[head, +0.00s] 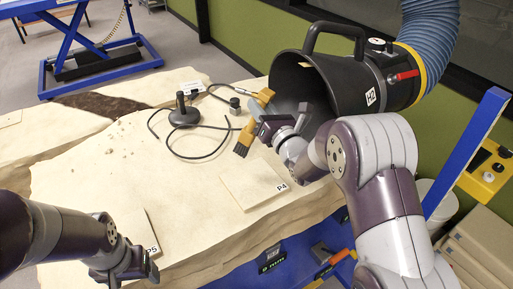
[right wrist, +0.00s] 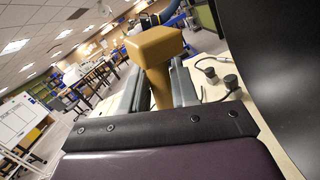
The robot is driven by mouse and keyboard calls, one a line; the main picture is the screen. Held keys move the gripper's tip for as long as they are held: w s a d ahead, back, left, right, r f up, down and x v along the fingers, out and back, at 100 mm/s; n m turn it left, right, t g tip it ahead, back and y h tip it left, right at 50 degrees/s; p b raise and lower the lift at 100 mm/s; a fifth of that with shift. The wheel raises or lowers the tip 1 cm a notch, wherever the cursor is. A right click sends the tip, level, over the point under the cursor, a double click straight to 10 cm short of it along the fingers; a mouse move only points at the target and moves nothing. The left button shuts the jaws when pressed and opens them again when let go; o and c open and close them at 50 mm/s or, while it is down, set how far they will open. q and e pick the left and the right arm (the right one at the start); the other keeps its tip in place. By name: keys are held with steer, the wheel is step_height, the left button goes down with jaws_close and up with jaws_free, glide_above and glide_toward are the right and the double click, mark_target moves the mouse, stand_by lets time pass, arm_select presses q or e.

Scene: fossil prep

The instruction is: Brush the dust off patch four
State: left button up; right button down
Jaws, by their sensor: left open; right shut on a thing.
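Patch four (head: 250,183) is a pale square marked P4 on the tan fossil slab, near the slab's right edge. My right gripper (head: 267,126) is shut on a yellow-handled brush (head: 242,143). The bristle end points down to the left, above and behind patch four, and looks apart from it. The brush's yellow handle (right wrist: 155,55) stands between the fingers in the right wrist view, where the bristles are hidden. My left gripper (head: 132,268) is open and empty beside the P5 label. Dust on patch four is too faint to tell.
A black extractor hood (head: 330,85) marked H2, with a blue hose (head: 432,30), stands close behind my right gripper. A black knob-topped tool (head: 184,112) with a looped cable lies left of the brush. Crumbs (head: 120,140) lie on the slab's left part. A blue post (head: 468,150) rises at right.

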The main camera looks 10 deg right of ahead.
steer(key=s+d+m+p, duration=0.1)
steer(key=s+d+p, duration=0.1)
steer(key=p, duration=0.1)
steer(key=s+d+r+m+t+p, duration=0.1)
steer(key=s+d+m+p, duration=0.1)
steer(key=s+p, duration=0.1)
steer(key=shift+d+r+p, duration=0.15)
steer(key=shift+p, duration=0.15)
steer(key=f+b, duration=0.1)
steer(key=f, duration=0.3)
steer(key=shift+w+b, duration=0.2)
steer(key=shift+b, duration=0.2)
